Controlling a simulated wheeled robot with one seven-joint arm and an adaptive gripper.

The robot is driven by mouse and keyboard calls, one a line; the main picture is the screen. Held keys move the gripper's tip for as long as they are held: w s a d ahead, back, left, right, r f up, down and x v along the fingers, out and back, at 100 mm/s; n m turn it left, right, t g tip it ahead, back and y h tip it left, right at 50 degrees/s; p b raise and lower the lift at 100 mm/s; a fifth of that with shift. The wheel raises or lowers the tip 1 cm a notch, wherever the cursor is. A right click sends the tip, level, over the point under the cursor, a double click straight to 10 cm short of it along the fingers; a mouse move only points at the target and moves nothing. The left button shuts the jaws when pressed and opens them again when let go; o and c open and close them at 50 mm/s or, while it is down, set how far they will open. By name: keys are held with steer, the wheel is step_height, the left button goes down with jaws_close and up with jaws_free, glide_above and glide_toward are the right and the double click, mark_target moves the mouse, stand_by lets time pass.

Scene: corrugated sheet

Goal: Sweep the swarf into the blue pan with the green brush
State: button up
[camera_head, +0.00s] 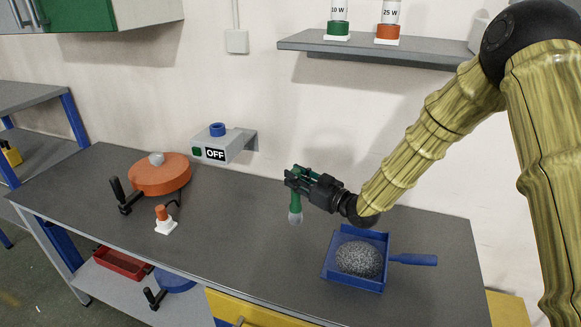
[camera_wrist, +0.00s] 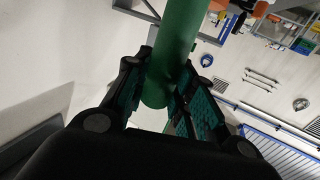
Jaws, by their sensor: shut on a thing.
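My gripper (camera_head: 299,178) is shut on the green brush (camera_head: 296,202), above the workbench and left of the pan. The brush hangs with its pale bristles down; whether the bristles touch the bench I cannot tell. In the wrist view the green handle (camera_wrist: 181,45) lies between the two fingers. The blue pan (camera_head: 376,284) sits on the bench at the right, its handle pointing right. A grey speckled heap of swarf (camera_head: 359,258) lies inside the pan. I see no swarf on the bench top around it.
The grey workbench (camera_head: 250,235) is clear between the brush and an orange disc with a black crank (camera_head: 160,175) at the left. An orange-topped white piece (camera_head: 165,220) stands nearby. A box reading OFF (camera_head: 222,146) is on the wall behind. A shelf (camera_head: 375,49) with two bottles hangs above.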

steer(key=shift+s+r+p, duration=0.2)
steer(key=shift+r+p, duration=0.1)
steer(key=shift+r, duration=0.95)
steer(key=shift+w, duration=0.1)
